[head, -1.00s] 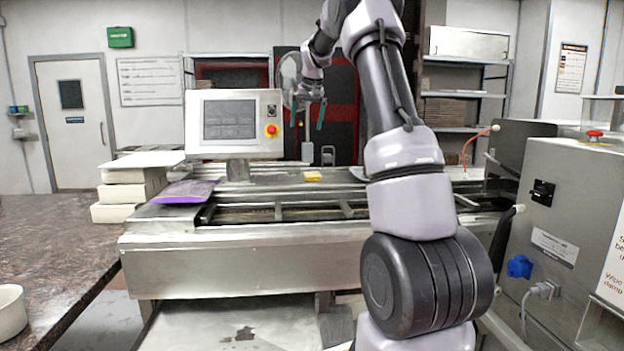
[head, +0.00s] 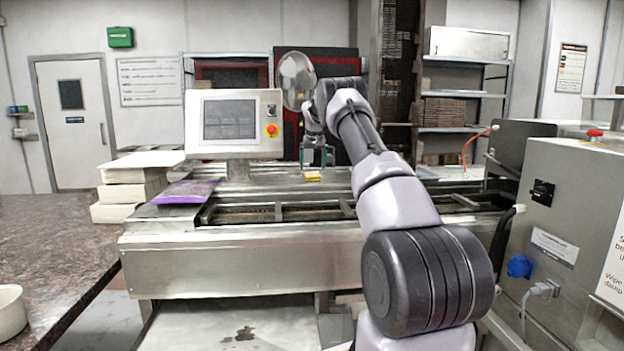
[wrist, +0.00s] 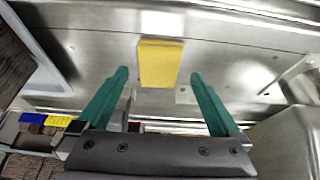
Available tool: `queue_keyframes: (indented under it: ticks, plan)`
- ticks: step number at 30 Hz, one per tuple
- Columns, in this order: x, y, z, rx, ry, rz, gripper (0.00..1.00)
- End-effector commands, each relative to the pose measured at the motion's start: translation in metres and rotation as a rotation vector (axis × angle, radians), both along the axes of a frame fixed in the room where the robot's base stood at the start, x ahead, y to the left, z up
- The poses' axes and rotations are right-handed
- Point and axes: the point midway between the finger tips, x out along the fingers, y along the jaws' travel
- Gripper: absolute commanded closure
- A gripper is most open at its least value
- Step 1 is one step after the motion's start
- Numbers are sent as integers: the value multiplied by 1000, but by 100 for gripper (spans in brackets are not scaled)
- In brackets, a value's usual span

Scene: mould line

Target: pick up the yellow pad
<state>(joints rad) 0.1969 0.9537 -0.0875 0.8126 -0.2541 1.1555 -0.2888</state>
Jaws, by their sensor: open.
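The yellow pad (head: 312,176) is a small flat block lying on the metal top of the machine. In the wrist view the pad (wrist: 160,63) lies between and slightly beyond the two teal fingertips. My gripper (head: 317,157) points down just above the pad, and its fingers are apart with nothing between them. In the wrist view the open gripper (wrist: 158,74) shows clear space on both sides of the pad. The exact height of the fingertips above the pad cannot be told.
A control screen (head: 229,121) stands left of the pad. A purple packet (head: 186,191) and stacked white blocks (head: 130,187) are farther left. Rails and a channel (head: 280,211) run in front of the pad. A grey cabinet (head: 565,230) stands at right.

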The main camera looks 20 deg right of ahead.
Motion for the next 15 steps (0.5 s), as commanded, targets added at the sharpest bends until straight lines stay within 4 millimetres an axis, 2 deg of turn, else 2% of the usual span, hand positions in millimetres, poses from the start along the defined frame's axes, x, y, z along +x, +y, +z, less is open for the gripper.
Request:
queue_keyframes:
  ticks: [11,15]
  plan:
    - [16,-5,-44,2,1,-1,0]
    - [18,-6,-47,1,-1,-1,0]
